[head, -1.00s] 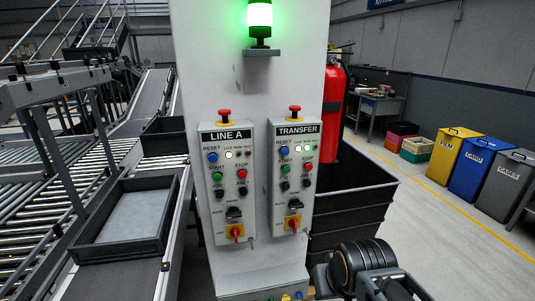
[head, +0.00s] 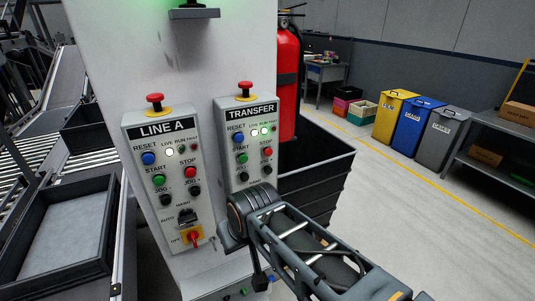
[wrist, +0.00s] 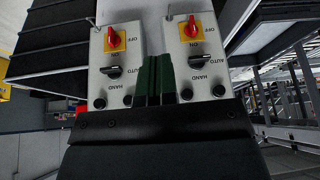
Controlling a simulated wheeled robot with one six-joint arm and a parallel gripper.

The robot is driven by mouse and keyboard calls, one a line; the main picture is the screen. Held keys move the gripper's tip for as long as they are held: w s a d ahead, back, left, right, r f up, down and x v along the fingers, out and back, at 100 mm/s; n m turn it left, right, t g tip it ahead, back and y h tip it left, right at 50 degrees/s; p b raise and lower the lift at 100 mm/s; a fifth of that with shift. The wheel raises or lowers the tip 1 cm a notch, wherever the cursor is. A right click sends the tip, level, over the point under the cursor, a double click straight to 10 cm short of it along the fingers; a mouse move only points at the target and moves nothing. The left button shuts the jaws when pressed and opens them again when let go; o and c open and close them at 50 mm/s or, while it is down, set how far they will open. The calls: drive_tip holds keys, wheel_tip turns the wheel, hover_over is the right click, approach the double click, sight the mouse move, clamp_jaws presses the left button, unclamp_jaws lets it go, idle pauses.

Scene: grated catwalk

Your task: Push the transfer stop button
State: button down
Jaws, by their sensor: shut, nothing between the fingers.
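The TRANSFER panel (head: 246,112) is a grey box on the right of a white column. Its red stop button (head: 267,152) shows in the head view under the STOP label, right of the green start button (head: 242,158). My arm covers the panel's lower part. In the wrist view, which is upside down, my gripper (wrist: 155,75) has its dark green fingers shut together and empty. They appear over the gap between the two panels, beside the TRANSFER panel's lower half. The stop button is hidden there. The fingers are not distinguishable in the head view.
The LINE A panel (head: 160,128) stands close on the left with a similar stop button (head: 190,172). Each panel has a red emergency mushroom on top. A red extinguisher (head: 287,85) and dark crates (head: 318,165) are to the right.

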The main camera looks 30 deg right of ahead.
sight(268, 152)
drive_tip(key=w+d+r+m+t+h+b, duration=0.1)
drive_tip(key=w+d+r+m+b, duration=0.1)
drive_tip(key=d+m+b, duration=0.3)
drive_tip(key=w+d+r+m+t+h+b, duration=0.1)
drive_tip(key=w+d+r+m+t+b, duration=0.1)
drive_tip(key=d+b, duration=0.5)
drive_tip(key=w+d+r+m, duration=0.1)
drive_tip(key=w+d+m, duration=0.1)
drive_tip(key=d, duration=0.4)
drive_tip(key=shift+w+d+r+m+t+b, duration=0.15)
drive_tip(key=shift+d+r+m+t+b, duration=0.15)
drive_tip(key=shift+d+m, duration=0.1)
drive_tip(key=shift+f, duration=0.1)
drive_tip(key=w+d+p, duration=0.1)
drive_tip(key=w+p, duration=0.2)
drive_tip(key=w, duration=0.5)
drive_tip(key=shift+w+p, duration=0.3)
drive_tip(key=shift+w, duration=0.05)
drive_tip(key=shift+w, duration=0.2)
idle(0.7)
drive_tip(key=shift+w, duration=0.25)
